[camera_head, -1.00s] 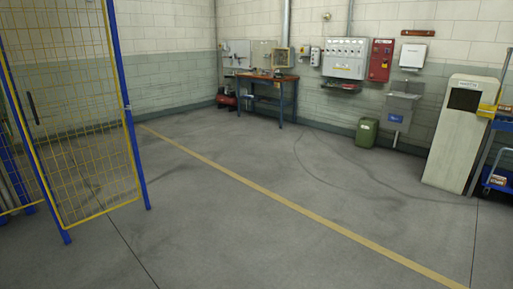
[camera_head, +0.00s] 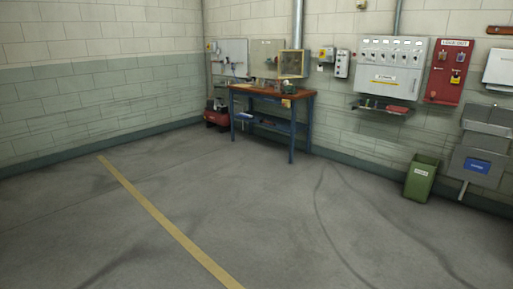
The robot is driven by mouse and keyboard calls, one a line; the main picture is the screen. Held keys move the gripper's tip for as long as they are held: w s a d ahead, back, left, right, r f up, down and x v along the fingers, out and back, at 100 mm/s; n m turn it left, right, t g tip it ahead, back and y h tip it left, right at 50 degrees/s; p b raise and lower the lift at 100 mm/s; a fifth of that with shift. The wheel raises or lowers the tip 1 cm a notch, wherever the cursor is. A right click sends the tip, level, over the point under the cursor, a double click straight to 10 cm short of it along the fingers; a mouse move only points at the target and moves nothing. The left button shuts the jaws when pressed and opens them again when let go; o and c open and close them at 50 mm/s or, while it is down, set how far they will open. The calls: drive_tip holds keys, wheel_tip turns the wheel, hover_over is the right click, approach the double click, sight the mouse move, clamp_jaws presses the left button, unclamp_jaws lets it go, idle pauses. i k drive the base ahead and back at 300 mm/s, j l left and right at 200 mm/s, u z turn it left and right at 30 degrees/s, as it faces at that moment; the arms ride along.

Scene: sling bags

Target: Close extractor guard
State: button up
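No part is plainly marked as the extractor guard. A yellow-framed clear panel (camera_head: 293,64) stands at the back right of the workbench (camera_head: 272,92), against the wall; whether it is the guard, and whether it is open or shut, I cannot tell. The bench has a brown top and blue legs, with small tools and a greenish machine on it, too small to make out. My gripper is not in view.
A red compressor (camera_head: 216,118) sits left of the bench. A green bin (camera_head: 421,178) and a grey sink (camera_head: 482,155) stand at the right wall, near a switch panel (camera_head: 391,67) and a red lockout board (camera_head: 449,71). The floor around the yellow line (camera_head: 165,222) is clear.

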sight(292, 64)
drive_tip(key=i+l+z, duration=0.1)
drive_tip(key=i, duration=0.5)
drive_tip(key=i+z, duration=0.1)
drive_tip(key=i, duration=0.45)
drive_tip(key=i+z, duration=0.1)
drive_tip(key=i, duration=0.5)
drive_tip(key=i+z, duration=0.1)
drive_tip(key=i, duration=0.45)
drive_tip(key=i+j+z, duration=0.1)
drive_tip(key=i, duration=0.5)
drive_tip(key=i+j+z, duration=0.1)
drive_tip(key=i, duration=0.45)
drive_tip(key=i+j+z, duration=0.1)
drive_tip(key=i+j, duration=0.2)
drive_tip(key=i, duration=0.25)
drive_tip(key=i+u, duration=0.15)
drive_tip(key=i, duration=0.4)
drive_tip(key=i+l+u, duration=0.15)
drive_tip(key=i, duration=0.45)
drive_tip(key=i+u, duration=0.2)
drive_tip(key=i, duration=0.35)
drive_tip(key=i+l+u, duration=0.15)
drive_tip(key=i+l, duration=0.15)
drive_tip(key=i, duration=0.25)
